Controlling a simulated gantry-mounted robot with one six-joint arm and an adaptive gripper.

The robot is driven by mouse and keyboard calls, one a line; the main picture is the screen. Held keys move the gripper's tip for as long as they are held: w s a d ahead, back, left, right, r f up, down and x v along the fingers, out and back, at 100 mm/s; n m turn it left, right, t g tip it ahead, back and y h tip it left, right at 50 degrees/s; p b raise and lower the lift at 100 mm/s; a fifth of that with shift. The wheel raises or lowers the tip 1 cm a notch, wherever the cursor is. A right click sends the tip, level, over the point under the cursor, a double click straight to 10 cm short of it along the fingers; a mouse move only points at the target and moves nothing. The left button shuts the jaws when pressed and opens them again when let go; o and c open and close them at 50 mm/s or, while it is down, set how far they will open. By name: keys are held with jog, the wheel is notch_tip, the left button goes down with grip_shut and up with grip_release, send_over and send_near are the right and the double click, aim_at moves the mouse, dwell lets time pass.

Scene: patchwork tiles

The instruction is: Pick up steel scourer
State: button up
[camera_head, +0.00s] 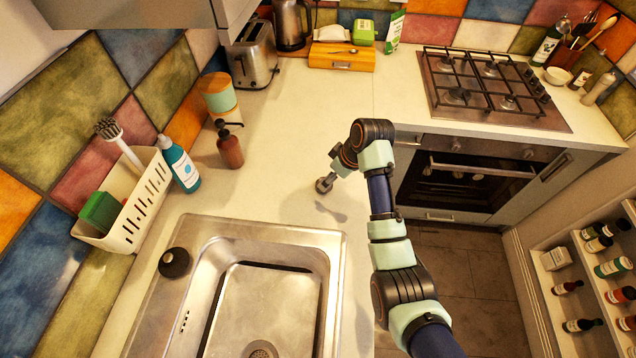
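I cannot clearly identify a steel scourer in this view. A white slotted caddy (140,208) on the left holds a green sponge-like block (100,211) and a white-handled brush (118,140); its inside is partly hidden.
The steel sink (334,262) has a black round piece (174,262) on its left rim. The hob (490,85) is right. Worktop around my gripper is clear.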

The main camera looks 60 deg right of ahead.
jog(key=b+x, duration=0.1)
jog(key=x, duration=0.4)
jog(key=shift+w+d+f, duration=0.1)
jog(key=shift+w+f, duration=0.15)
jog(key=shift+f, duration=0.1)
jog(key=c, duration=0.9)
